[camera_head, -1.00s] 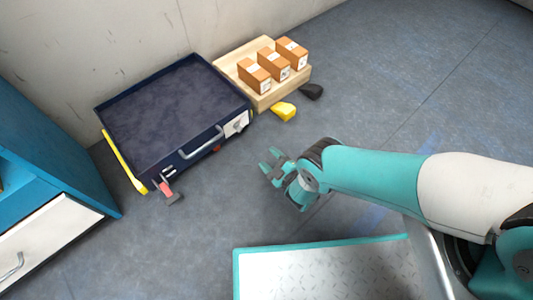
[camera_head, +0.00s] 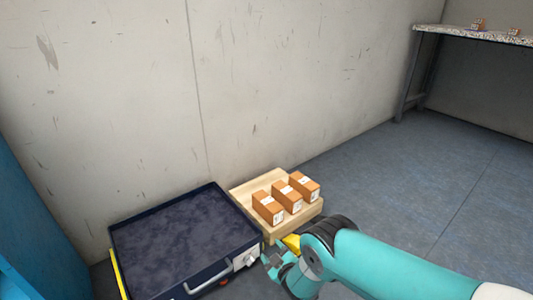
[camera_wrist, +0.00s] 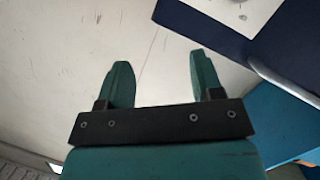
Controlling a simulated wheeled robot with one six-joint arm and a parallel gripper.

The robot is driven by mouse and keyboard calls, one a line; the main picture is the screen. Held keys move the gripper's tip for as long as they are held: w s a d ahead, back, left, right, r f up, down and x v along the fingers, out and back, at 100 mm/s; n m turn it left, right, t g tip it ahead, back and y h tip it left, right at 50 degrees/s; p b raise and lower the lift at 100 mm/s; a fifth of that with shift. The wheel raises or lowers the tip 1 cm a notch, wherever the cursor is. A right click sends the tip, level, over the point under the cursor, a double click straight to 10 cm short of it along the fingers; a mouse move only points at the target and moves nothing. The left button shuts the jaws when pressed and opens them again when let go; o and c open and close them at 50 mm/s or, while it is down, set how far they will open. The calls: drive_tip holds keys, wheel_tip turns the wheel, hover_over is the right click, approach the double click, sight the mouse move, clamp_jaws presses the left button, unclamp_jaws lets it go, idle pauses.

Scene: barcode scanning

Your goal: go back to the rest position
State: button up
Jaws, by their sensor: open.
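My gripper (camera_head: 268,264) is at the front right corner of the dark blue case in the head view, apart from the boxes. In the wrist view my gripper (camera_wrist: 160,62) has its two teal fingers spread, with nothing between them. Behind the fingers is the pale scuffed wall (camera_wrist: 75,45). My teal arm reaches in from the lower right of the head view.
The dark blue open case (camera_head: 180,240), with a grey handle, stands by the wall. A wooden tray (camera_head: 245,190) beside it holds three brown boxes (camera_head: 287,197). A yellow item (camera_head: 291,242) is partly hidden by my arm. A speckled table (camera_head: 450,31) stands far right.

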drive_tip(key=w+d+r+m+g+h+p, duration=0.1)
drive_tip(key=w+r+m+g+h, duration=0.15)
drive_tip(key=r, duration=0.95)
drive_tip(key=w+r+m+g+h, duration=0.1)
drive_tip(key=w+r+m+g, duration=0.15)
drive_tip(key=r, duration=0.95)
drive_tip(key=s+d+r+m+g+p, duration=0.1)
drive_tip(key=s+d+r+g, duration=0.15)
drive_tip(key=s+r, duration=0.65)
drive_tip(key=s+d+r+g+p, duration=0.1)
drive_tip(key=s+d+r+g, duration=0.15)
drive_tip(key=s+r, duration=0.65)
drive_tip(key=s+d+r+n+g+p, duration=0.1)
drive_tip(key=s+d+r+g, duration=0.3)
drive_tip(key=s, duration=0.6)
drive_tip(key=s+d+r, duration=0.3)
drive_tip(key=s+r, duration=0.3)
drive_tip(key=s, duration=0.4)
wheel_tip(320, 180, up, 38)
drive_tip(key=p, duration=3.8)
drive_tip(key=shift+s+a+f, duration=0.15)
drive_tip(key=shift+s+f, duration=0.05)
